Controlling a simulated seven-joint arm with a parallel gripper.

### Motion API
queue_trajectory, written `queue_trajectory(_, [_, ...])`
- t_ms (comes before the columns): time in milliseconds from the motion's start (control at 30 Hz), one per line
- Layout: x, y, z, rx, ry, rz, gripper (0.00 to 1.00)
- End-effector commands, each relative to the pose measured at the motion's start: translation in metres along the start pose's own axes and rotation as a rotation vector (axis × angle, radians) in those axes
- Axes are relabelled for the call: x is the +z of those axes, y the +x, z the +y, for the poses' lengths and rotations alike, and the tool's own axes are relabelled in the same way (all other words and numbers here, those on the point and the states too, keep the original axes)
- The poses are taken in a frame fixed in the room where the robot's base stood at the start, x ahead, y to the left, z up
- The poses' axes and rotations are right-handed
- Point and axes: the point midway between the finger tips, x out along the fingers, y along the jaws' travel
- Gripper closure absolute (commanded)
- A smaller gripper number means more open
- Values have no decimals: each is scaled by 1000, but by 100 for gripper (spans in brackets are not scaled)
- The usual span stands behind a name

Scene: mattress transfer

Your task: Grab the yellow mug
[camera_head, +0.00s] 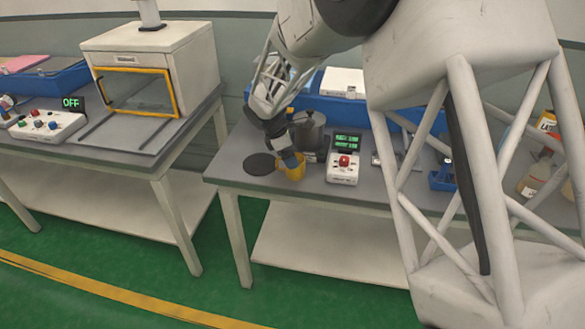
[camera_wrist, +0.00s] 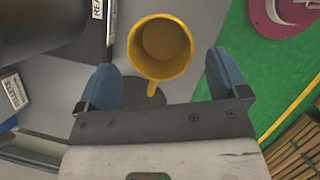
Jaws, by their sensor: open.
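The yellow mug (camera_head: 296,173) stands upright on the grey table, near its front edge. In the wrist view I look down into the open mouth of the mug (camera_wrist: 160,45), and its handle points toward my palm. My gripper (camera_head: 288,158) is right at the mug in the head view and partly covers it. In the wrist view my gripper (camera_wrist: 162,72) is open, with one blue finger on each side of the handle end of the mug. Gaps show between the fingers and the mug, and nothing is held.
A dark round disc (camera_head: 260,164) lies left of the mug. A grey metal pot (camera_head: 310,130) stands close behind it. A white control box (camera_head: 343,168) with a red button is to the right. The table's front edge is close, with green floor below.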

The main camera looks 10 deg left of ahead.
Motion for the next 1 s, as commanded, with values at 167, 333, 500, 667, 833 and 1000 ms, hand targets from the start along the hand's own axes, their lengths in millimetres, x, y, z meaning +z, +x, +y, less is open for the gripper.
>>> queue_trajectory(167, [0, 6, 0, -1, 0, 0, 7])
queue_trajectory(333, [-2, 22, -1, -1, -1, -1, 7])
queue_trajectory(500, [-2, 41, -2, -1, 0, 0, 7])
queue_trajectory(667, [-2, 51, -1, 0, 1, 0, 7])
queue_trajectory(833, [-2, 52, -1, 0, 1, 0, 7])
queue_trajectory(1000, [-2, 52, -2, 0, 0, 0, 7])
